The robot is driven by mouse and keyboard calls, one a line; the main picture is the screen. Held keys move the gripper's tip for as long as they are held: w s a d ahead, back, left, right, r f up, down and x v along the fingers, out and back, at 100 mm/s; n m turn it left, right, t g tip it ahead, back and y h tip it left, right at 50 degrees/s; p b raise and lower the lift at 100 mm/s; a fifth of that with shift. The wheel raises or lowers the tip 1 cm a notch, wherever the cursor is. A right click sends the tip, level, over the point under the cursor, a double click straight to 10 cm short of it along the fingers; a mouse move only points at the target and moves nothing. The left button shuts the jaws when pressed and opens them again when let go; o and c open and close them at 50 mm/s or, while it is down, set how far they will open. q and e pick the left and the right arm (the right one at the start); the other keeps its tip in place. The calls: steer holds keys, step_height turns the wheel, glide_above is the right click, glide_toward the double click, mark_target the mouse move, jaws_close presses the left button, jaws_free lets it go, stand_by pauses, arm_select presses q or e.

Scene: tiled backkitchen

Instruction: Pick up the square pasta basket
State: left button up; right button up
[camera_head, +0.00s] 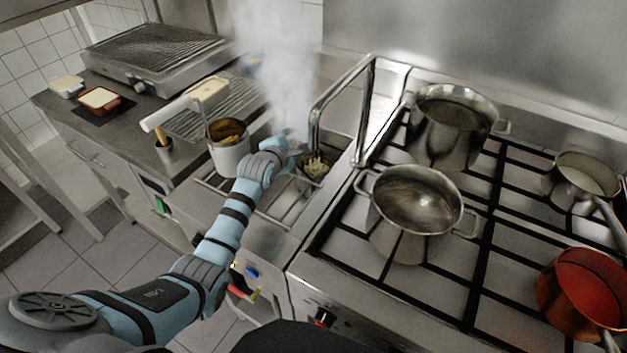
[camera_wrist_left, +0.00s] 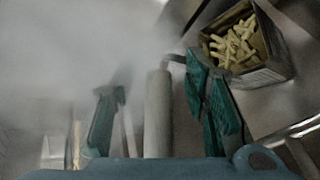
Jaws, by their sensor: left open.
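The square pasta basket (camera_head: 317,167) sits in the pasta cooker between the counter and the stove, with pale pasta in it. In the left wrist view the basket (camera_wrist_left: 268,72) is at the upper right, tilted in the picture. A pale round handle (camera_wrist_left: 158,112) runs between the fingers of my left gripper (camera_wrist_left: 158,100); a dark rod near its top leads toward the basket. The fingers are open, with gaps on both sides of the handle. In the head view my left gripper (camera_head: 296,152) is just left of the basket, and steam and the wrist hide part of it. My right gripper is out of view.
A round pot with a pale handle (camera_head: 228,158) stands left of my gripper. A metal tap pipe (camera_head: 316,112) arches behind the basket. Two steel pots (camera_head: 412,200) and other pans stand on the stove at right. Steam (camera_head: 275,70) rises behind the gripper.

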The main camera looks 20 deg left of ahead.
arm_select(q)
steer(key=shift+s, duration=0.1)
jaws_close()
steer(key=shift+r, duration=0.1)
steer(key=shift+r, duration=0.1)
